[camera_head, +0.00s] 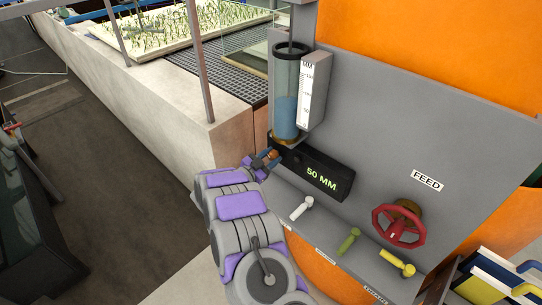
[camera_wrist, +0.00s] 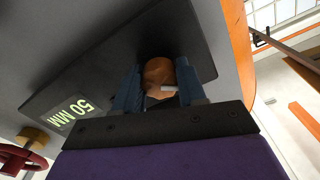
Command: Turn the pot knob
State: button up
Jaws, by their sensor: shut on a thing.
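The pot knob (camera_wrist: 158,72) is round and orange-brown with a short white mark. It sits on the face of a black box (camera_head: 335,168) whose green display (camera_head: 321,179) reads "50 MM". My gripper (camera_wrist: 158,88) is shut on the knob, with one blue finger on each side of it in the wrist view. In the head view, my gripper (camera_head: 263,160) is at the left end of the box, and a small orange-brown part of the knob (camera_head: 271,154) shows between the fingers.
A clear cylinder with blue liquid (camera_head: 286,100) and a white scale (camera_head: 313,90) stand just above the box. White (camera_head: 301,208), green (camera_head: 349,241) and yellow (camera_head: 397,262) levers and a red FEED handwheel (camera_head: 398,226) are to the right. A concrete wall (camera_head: 150,110) is at the left.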

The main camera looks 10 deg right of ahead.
jog(key=shift+f, duration=0.25)
jog(key=o, duration=0.7)
jog(key=shift+a, duration=0.1)
jog(key=shift+o, duration=0.8)
jog(key=shift+w+f, duration=0.15)
jog(key=shift+o, duration=0.9)
jog(key=shift+a, duration=0.15)
jog(key=shift+r, duration=0.2)
jog(key=v, duration=1.7)
jog(key=shift+s+a, duration=0.15)
jog(key=shift+s, duration=0.05)
